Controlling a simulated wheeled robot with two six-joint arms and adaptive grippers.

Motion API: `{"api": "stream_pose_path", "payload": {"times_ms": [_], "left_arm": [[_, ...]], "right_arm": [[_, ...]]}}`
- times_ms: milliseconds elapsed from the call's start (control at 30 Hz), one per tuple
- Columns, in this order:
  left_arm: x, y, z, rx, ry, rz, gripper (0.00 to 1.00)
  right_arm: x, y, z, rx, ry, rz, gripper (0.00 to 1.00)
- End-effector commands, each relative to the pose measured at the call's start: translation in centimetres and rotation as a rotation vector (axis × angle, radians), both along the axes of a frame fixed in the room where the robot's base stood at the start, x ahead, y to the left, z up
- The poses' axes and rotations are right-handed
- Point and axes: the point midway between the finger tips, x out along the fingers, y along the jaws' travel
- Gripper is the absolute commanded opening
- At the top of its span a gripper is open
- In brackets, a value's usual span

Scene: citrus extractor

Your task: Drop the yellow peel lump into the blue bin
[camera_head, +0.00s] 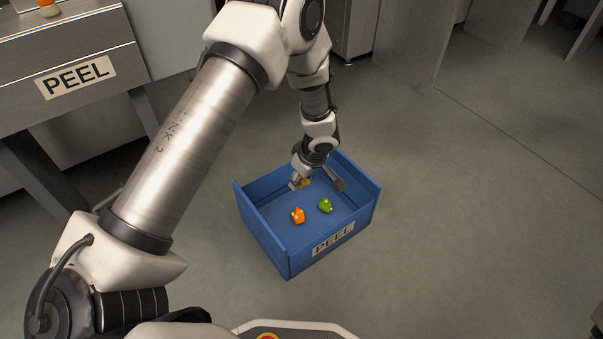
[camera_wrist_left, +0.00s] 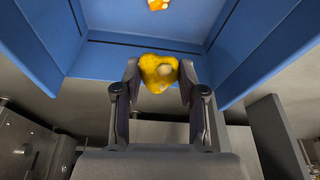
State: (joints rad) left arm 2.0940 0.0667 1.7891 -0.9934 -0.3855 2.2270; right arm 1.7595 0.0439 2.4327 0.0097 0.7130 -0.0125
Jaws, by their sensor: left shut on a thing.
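A yellow peel lump (camera_wrist_left: 158,72) is held between the two fingers of my left gripper (camera_wrist_left: 160,82) in the left wrist view. In the head view the lump (camera_head: 305,183) shows only as a small yellow patch by the fingers of my left gripper (camera_head: 316,184). The gripper reaches down over the back part of the blue bin (camera_head: 262,233), which stands on the floor with a PEEL label on its front. The bin's blue walls (camera_wrist_left: 270,45) also show in the left wrist view. My right gripper is not in view.
An orange lump (camera_head: 298,215) and a green lump (camera_head: 325,205) lie on the bin floor, apart from each other. A grey counter (camera_head: 100,97) with a PEEL sign stands at the upper left. Open grey floor (camera_head: 460,220) lies right of the bin.

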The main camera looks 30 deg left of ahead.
Motion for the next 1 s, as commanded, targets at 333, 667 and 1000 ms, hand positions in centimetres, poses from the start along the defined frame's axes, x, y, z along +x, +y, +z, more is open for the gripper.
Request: {"api": "stream_pose_path", "payload": {"times_ms": [333, 667, 1000], "left_arm": [[0.0, 0.0, -0.1, 0.0, -0.001, 0.0, 0.7], [0.1, -0.1, 0.1, 0.0, -0.002, -0.001, 0.7], [-0.3, -2.1, 6.9, 0.002, -0.007, -0.001, 0.7]], "right_arm": [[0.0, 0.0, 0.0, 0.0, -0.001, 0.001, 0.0], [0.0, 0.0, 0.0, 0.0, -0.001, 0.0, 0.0], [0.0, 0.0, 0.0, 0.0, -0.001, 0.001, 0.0]]}}
